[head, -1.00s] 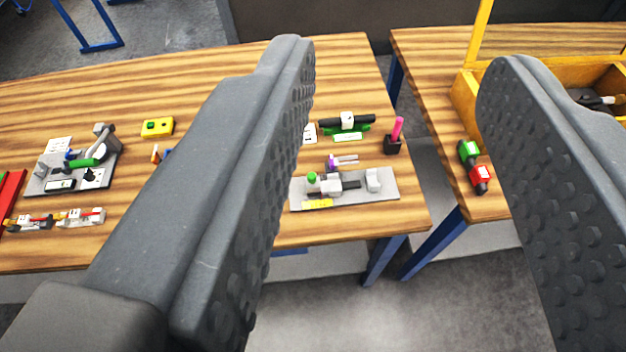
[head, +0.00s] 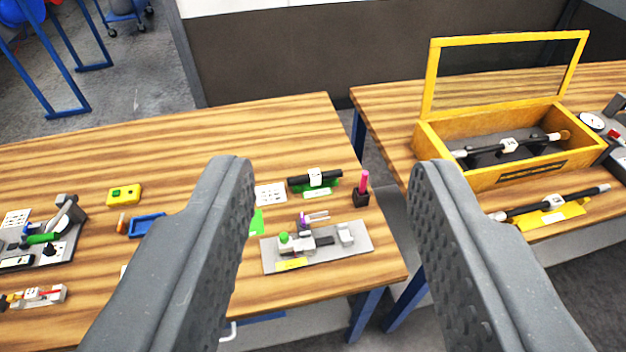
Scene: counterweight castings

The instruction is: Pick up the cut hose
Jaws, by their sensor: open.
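A short plain black tube with a white tag, which looks like the cut hose (head: 329,175), lies across a green holder (head: 320,188) near the right end of the left table. My gripper (head: 333,166) is open and empty. Its two grey fingers stand wide apart in the foreground, and the tube shows between them, farther off. I see no contact between fingers and tube.
A grey fixture plate (head: 355,240) lies in front of the tube, and a black holder with a pink stick (head: 363,185) stands at its right. A yellow box (head: 470,185) with a raised lid frame is on the right table (head: 385,105). A gap separates the tables.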

